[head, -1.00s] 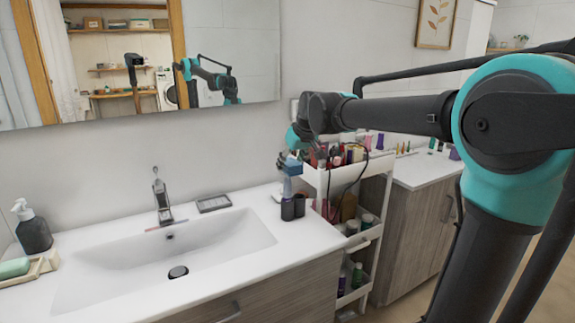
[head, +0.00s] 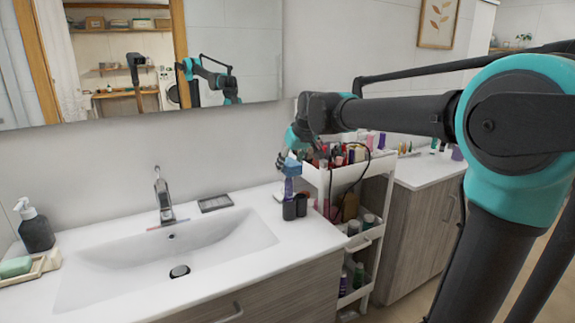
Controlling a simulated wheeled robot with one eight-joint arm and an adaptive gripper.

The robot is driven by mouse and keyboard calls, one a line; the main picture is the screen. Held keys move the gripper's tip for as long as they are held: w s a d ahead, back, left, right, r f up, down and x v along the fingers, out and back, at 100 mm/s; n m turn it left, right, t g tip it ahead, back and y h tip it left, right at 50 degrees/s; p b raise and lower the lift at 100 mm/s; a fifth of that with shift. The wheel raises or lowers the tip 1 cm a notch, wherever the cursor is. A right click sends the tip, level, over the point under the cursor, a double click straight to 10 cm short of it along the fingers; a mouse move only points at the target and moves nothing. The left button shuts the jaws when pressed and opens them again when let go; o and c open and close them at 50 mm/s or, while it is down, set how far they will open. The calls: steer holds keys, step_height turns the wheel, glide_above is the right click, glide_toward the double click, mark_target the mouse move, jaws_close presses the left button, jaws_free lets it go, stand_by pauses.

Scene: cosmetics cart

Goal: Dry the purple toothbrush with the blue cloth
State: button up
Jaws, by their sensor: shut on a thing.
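My gripper (head: 283,161) is over the right end of the sink counter, small and partly hidden by its own wrist. It is shut on what looks like the blue cloth (head: 292,167), a small light-blue patch at the fingers. A thin purple-blue upright shape (head: 289,187) shows just below the cloth, above two dark cups (head: 289,209). It may be the purple toothbrush, but it is too small to be sure. I cannot tell whether the cloth touches it.
A white cart (head: 353,172) full of cosmetics stands right of the counter, close to my gripper. The faucet (head: 163,195) stands behind the basin (head: 120,255), with a thin pink-and-blue strip at its base. A dark soap dish (head: 215,203) lies right of the faucet.

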steer(key=shift+w+d, duration=0.2)
steer(key=shift+d, duration=0.2)
steer(key=shift+s+a+r, duration=0.1)
steer(key=shift+s+a, duration=0.55)
steer(key=shift+a, duration=0.35)
steer(key=shift+w+d, duration=0.7)
steer(key=shift+d, duration=0.3)
steer(key=shift+s+a+f, duration=0.2)
steer(key=shift+s+a, duration=0.25)
steer(key=shift+a, duration=0.05)
steer(key=shift+s+a, duration=0.3)
steer(key=shift+a, duration=0.15)
steer(key=shift+w+d+r, duration=0.25)
steer(key=shift+w+d, duration=0.45)
steer(key=shift+d, duration=0.25)
steer(key=shift+s+a+f, duration=0.2)
steer(key=shift+s+a, duration=0.45)
steer(key=shift+a, duration=0.35)
steer(key=shift+w+d, duration=0.7)
steer(key=shift+d, duration=0.3)
steer(key=shift+s+a, duration=0.75)
steer(key=shift+a, duration=0.2)
steer(key=shift+w+d+r, duration=0.2)
steer(key=shift+w+d, duration=0.5)
steer(key=shift+d, duration=0.25)
steer(key=shift+r, duration=3.55)
